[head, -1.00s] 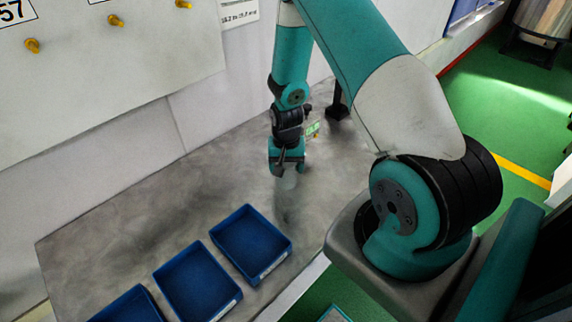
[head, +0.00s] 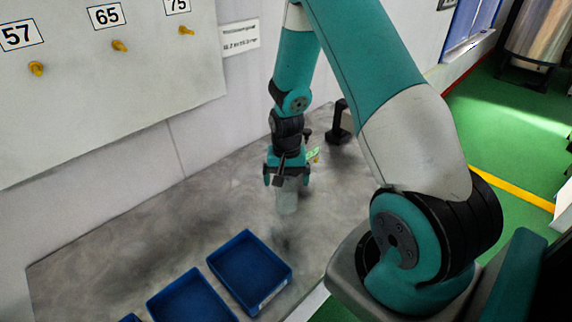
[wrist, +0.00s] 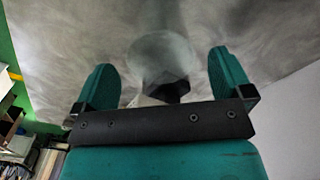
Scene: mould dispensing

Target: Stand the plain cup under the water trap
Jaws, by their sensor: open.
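A pale, see-through cup (head: 288,203) stands on the grey bench below my gripper (head: 287,181). In the wrist view the cup (wrist: 160,52) shows between the two green fingers of my gripper (wrist: 164,75), with a gap on each side. My gripper is open and does not hold the cup. The upper part of the cup is partly hidden by the gripper in the head view. I cannot pick out the water trap for certain.
A black fixture (head: 340,122) stands behind my gripper at the wall side, with a small green label (head: 313,153) nearer the wrist. Blue trays (head: 249,272) lie at the front of the bench (head: 150,225). A panel with yellow knobs (head: 120,46) is on the wall.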

